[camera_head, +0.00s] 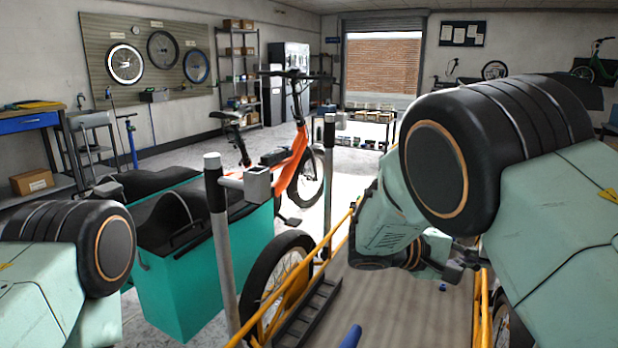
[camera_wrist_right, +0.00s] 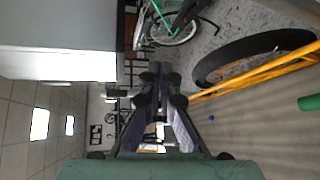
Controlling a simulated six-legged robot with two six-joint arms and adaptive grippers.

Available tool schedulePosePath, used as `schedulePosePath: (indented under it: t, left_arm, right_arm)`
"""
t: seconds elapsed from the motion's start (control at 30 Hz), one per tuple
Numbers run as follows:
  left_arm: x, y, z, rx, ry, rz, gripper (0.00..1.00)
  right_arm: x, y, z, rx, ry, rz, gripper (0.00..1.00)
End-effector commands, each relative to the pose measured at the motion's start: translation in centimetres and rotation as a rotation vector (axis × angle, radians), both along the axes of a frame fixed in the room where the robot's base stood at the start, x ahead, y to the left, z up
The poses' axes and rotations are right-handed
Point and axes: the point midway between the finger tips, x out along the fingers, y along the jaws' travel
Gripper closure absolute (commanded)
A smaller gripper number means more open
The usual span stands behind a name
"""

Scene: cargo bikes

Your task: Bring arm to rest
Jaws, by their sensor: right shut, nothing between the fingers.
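My right arm (camera_head: 510,170) is bent and comes in from the right, large in the head view. Its gripper (camera_head: 463,268) is small and dark, partly hidden by the arm, above the cargo bed of the yellow-framed bike (camera_head: 345,300). In the right wrist view the right gripper (camera_wrist_right: 160,82) has its fingers together with nothing between them. My left arm (camera_head: 70,250) shows only as a rounded joint and link at the lower left. The left gripper is out of view.
A teal cargo box (camera_head: 180,275) with a black seat stands left of the bed. An orange bike (camera_head: 290,160) stands behind. The yellow rail (camera_wrist_right: 255,75) and a wheel (camera_wrist_right: 245,55) show in the wrist view. Grey posts (camera_head: 218,240) rise beside the bed. A blue handle (camera_head: 351,336) lies near the bed's front.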

Motion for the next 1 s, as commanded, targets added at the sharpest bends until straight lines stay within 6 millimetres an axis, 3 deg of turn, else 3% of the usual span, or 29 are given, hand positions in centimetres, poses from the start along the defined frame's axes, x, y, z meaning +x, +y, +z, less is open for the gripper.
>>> schedulePosePath:
  t: [0.17, 0.27, 0.4, 0.53, 0.73, 1.0]
  left_arm:
    - [0.0, 0.0, 0.7, 0.000, 0.000, 0.000, 0.48]
    - [0.0, 0.0, 1.2, 0.000, 0.000, 0.000, 0.48]
    - [0.0, 0.0, 2.1, 0.000, 0.000, 0.000, 0.48]
    - [0.0, 0.0, 2.9, 0.000, 0.000, 0.000, 0.48]
    - [0.0, 0.0, 4.0, 0.000, 0.000, 0.000, 0.48]
    - [0.0, 0.0, 5.7, 0.000, 0.000, 0.000, 0.48]
  right_arm:
    - [-2.7, -0.7, -5.9, 0.162, 0.135, 0.001, 1.00]
    - [-5.7, -0.7, -10.9, 0.312, 0.238, -0.005, 1.00]
    - [-11.4, 0.4, -17.6, 0.562, 0.361, -0.028, 1.00]
    - [-17.4, 2.5, -22.5, 0.797, 0.424, -0.066, 1.00]
    - [-25.3, 6.4, -26.5, 1.101, 0.408, -0.138, 1.00]
    - [-33.2, 9.7, -27.3, 1.352, 0.217, -0.247, 1.00]
